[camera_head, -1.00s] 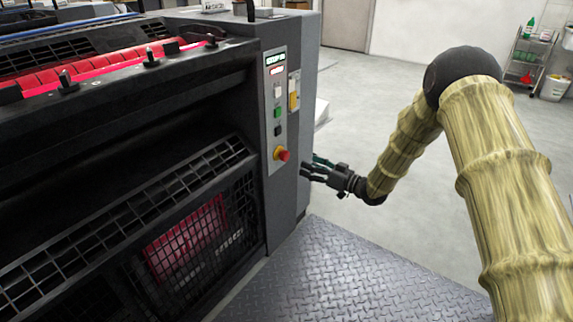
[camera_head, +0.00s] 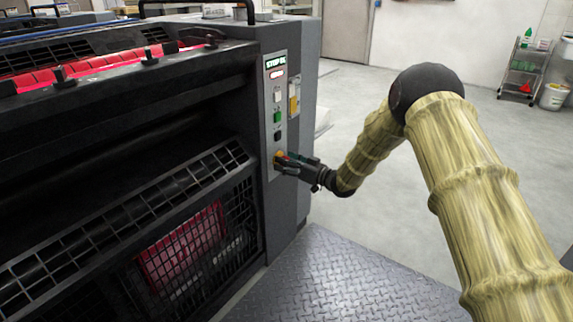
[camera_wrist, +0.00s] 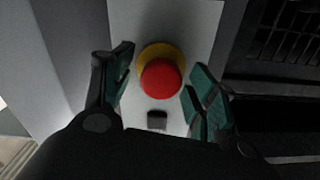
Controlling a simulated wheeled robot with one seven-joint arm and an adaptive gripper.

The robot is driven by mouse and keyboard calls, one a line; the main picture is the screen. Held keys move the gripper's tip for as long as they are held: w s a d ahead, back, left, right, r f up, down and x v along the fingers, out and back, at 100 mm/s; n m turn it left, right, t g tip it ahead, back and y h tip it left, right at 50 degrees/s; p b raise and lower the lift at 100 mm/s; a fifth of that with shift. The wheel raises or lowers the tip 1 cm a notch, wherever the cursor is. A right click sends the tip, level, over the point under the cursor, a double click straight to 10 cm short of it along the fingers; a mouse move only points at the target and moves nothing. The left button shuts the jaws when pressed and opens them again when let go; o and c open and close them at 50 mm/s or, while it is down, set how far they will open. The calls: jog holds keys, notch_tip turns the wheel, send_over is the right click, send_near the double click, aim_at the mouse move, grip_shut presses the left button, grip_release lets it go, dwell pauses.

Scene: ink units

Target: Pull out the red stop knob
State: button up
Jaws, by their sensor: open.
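The red stop knob (camera_wrist: 161,79) with its yellow collar (camera_wrist: 150,52) sits on the pale control panel in the wrist view. My gripper (camera_wrist: 160,88) is open, with one green-padded finger on each side of the knob and a visible gap on both sides. In the head view my gripper (camera_head: 284,164) is at the lower part of the panel (camera_head: 268,155). It hides most of the knob there, and a bit of the yellow collar (camera_head: 279,154) shows above the fingers.
A black button (camera_wrist: 157,120) is close to the knob. White, green and black buttons (camera_head: 277,116) and a lit display (camera_head: 276,62) are above it on the panel. The dark press (camera_head: 150,110) fills the left. The tread-plate floor (camera_head: 340,285) is clear.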

grip_shut()
jog(key=shift+p+v, duration=0.95)
jog(key=shift+d+f, duration=0.1)
grip_release()
jog(key=shift+d, duration=0.2)
jog(key=v, duration=1.1)
jog(key=shift+s, duration=0.2)
jog(key=shift+d, duration=0.15)
